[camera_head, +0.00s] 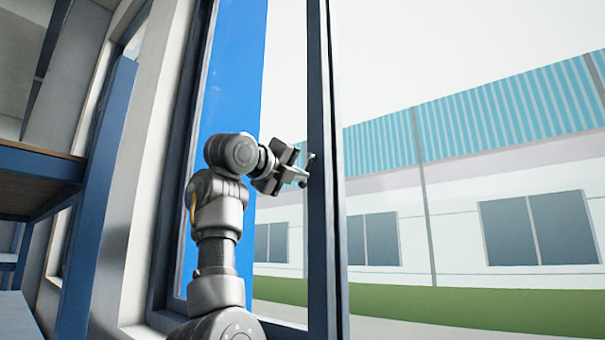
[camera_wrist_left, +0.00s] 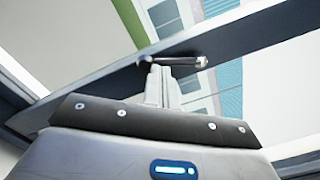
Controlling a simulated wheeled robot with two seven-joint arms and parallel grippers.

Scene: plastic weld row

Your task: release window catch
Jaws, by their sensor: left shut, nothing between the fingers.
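The window catch (camera_head: 311,156) is a small metal handle on the dark upright frame of the window (camera_head: 320,240). In the left wrist view the catch (camera_wrist_left: 186,61) is a silver lever lying across the dark frame bar. My left gripper (camera_head: 303,180) is at the frame, just below the catch in the head view. In the wrist view its fingers (camera_wrist_left: 161,80) are together and their tips reach the lever. I cannot tell whether they touch it. Nothing is held between them. My right gripper is not in view.
A blue shelf rack (camera_head: 40,160) stands at the left, beside a blue post (camera_head: 95,220). A pale wall edge and dark frame border the window opening. Through the window I see a building (camera_head: 470,210) and a grass strip (camera_head: 460,313).

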